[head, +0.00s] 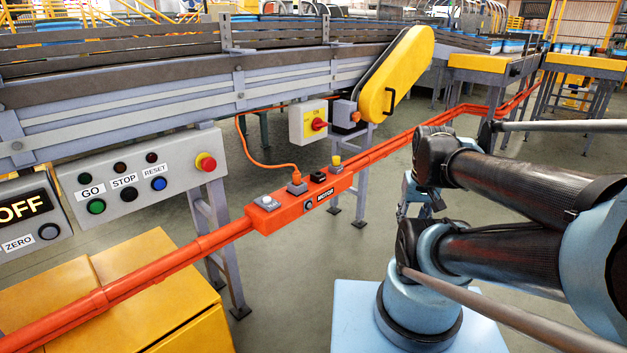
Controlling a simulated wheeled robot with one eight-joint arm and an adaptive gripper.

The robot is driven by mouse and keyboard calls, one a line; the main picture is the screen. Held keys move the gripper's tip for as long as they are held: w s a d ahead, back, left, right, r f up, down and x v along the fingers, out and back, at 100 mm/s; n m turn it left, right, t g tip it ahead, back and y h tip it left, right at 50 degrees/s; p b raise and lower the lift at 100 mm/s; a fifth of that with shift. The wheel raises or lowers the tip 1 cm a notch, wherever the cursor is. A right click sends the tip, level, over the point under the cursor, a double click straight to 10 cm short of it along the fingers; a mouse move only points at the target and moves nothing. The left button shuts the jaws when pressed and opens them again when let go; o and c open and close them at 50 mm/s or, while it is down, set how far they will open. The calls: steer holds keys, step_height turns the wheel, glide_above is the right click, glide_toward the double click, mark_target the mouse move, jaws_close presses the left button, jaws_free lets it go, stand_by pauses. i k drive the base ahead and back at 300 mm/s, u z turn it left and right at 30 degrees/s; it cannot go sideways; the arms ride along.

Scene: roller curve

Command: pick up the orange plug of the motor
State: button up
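The orange plug (296,178) sits upright in a grey socket on the orange box (262,218) labelled MOTOR. An orange cable (247,145) rises from the plug and loops up to the left, toward the underside of the conveyor. My gripper (421,207) is to the right of the box, apart from the plug, and mostly hidden behind my dark arm links. Its fingers cannot be made out clearly, and nothing shows held in it.
A red-knob switch (314,123) and the conveyor (180,95) are behind. A button panel (145,178) is left. Floor between box and arm is clear.

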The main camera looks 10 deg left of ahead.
mark_target(297, 175)
steer(key=z, duration=0.15)
steer(key=k, duration=1.4)
steer(key=u, duration=0.7)
steer(key=i, duration=1)
